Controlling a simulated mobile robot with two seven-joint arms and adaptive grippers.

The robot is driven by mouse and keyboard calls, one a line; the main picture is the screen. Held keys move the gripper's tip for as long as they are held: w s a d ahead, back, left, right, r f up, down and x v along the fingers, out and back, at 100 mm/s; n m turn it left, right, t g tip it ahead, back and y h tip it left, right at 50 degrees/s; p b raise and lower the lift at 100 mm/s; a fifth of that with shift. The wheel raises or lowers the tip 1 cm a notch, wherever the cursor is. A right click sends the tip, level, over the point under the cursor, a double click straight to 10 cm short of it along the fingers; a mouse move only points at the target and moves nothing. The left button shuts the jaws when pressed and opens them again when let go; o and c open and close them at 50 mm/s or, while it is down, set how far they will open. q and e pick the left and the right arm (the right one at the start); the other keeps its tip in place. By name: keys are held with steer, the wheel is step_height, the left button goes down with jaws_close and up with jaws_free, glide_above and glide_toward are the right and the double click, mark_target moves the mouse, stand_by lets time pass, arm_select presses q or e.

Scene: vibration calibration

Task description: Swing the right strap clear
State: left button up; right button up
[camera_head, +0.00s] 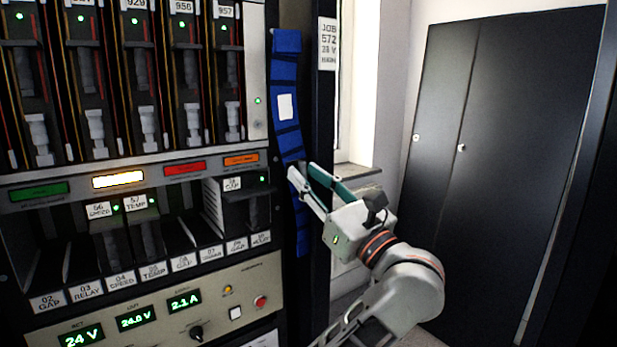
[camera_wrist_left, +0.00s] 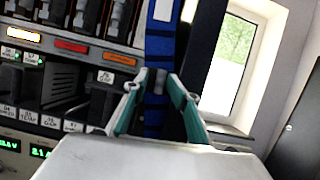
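The right strap (camera_head: 286,70) is a blue webbing band with dark cross bands and a white label. It hangs down the right edge of the rack. My left gripper (camera_head: 302,170) is at its lower half, fingers pointing up and left. In the left wrist view the strap (camera_wrist_left: 160,40) runs down between the two green-padded fingers of the gripper (camera_wrist_left: 153,84), which stand apart. A small grey piece shows on the strap between the fingertips. I cannot tell whether either finger touches the strap. My right gripper is not in view.
The rack holds upper modules and a lower row of labelled slots (camera_head: 140,270), several of them empty. A control panel (camera_head: 160,305) with green readouts is below. A dark post with a job sign (camera_head: 327,45) stands right of the strap. A window and dark cabinet (camera_head: 500,150) are farther right.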

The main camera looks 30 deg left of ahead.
arm_select(q)
steer(key=v, duration=0.7)
steer(key=shift+d+f, duration=0.15)
steer(key=shift+d, duration=0.15)
steer(key=shift+s, duration=0.15)
